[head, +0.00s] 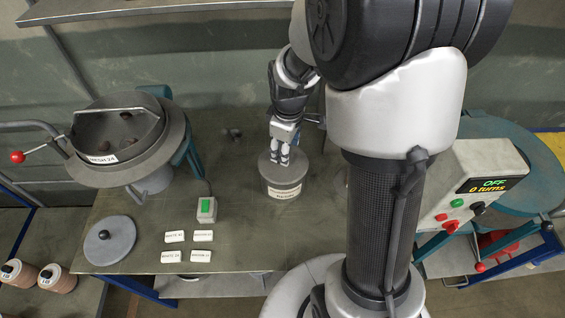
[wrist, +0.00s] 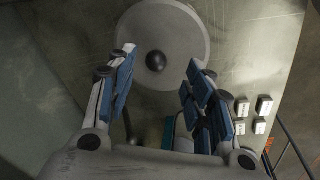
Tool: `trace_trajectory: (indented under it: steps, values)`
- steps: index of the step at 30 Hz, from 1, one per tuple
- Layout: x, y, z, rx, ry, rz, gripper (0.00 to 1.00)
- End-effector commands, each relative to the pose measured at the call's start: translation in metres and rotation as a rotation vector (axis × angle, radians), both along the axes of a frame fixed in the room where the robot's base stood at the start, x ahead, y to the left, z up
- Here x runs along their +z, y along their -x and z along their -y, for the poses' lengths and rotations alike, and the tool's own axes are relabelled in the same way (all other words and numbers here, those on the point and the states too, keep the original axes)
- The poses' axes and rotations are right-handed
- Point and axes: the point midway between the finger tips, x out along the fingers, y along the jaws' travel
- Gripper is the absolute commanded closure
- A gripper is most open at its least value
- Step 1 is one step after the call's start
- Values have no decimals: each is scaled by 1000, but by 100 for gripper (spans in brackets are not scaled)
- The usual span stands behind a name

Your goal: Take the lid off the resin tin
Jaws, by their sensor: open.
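The resin tin (head: 284,188) is a grey round tin with a pale label on its front, standing on the table right of the label cards. Its lid (head: 266,170) is on top. In the wrist view I see the round grey lid (wrist: 185,25) with a dark round knob (wrist: 155,61) at its middle. My gripper (head: 281,160) points down over the tin and hides the knob in the head view. In the wrist view my gripper (wrist: 160,60) is open, its blue-padded fingers apart on either side of the knob. I cannot tell how far above the lid the fingertips are.
A grey disc with a dark knob (head: 110,240) lies at the table's left front. Several label cards (head: 201,236) and a green-button box (head: 206,209) sit between. A sieve (head: 118,140) stands back left; a control box (head: 475,190) reads OFF at right.

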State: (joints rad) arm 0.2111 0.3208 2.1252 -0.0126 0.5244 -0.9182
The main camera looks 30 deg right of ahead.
Motion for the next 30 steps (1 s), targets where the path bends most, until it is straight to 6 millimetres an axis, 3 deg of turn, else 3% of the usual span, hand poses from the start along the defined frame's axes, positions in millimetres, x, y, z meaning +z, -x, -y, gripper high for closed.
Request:
trace_trajectory:
  steps: [10,18,30]
  values:
    - [-45,-13,1,0,0,-3,53]
    - [-48,-15,2,0,0,0,53]
    - [-48,-15,2,0,0,0,79]
